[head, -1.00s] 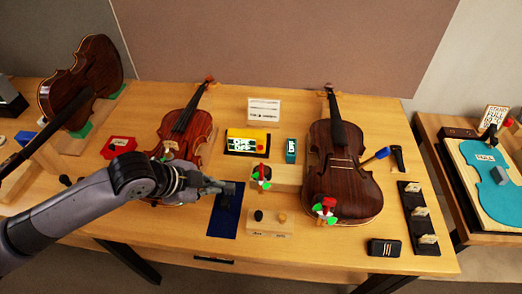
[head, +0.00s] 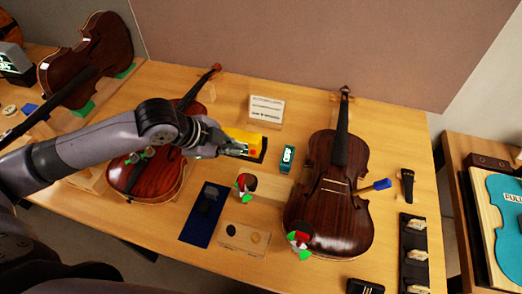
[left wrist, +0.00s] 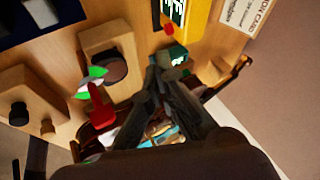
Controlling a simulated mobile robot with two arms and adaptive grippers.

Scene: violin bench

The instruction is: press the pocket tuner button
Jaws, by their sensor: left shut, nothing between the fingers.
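A yellow device (head: 245,135) with a dark base lies behind the middle of the bench, partly hidden by my left gripper. In the left wrist view the yellow device (left wrist: 199,14) shows a lit display and a red round button (left wrist: 168,28) at its end. A small teal device (head: 287,158) with a lit display stands just right of it, and also shows in the left wrist view (left wrist: 172,58). I cannot tell by label which one is the pocket tuner. My left gripper (head: 238,149) is shut and empty, at the yellow device's near side; contact is unclear. My right gripper is not in view.
A violin (head: 150,172) lies under my left arm, and another (head: 330,205) lies right of the teal device. A white card (head: 266,110) stands behind. Wooden blocks with knobs (head: 244,238) and a blue mat (head: 206,214) lie in front.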

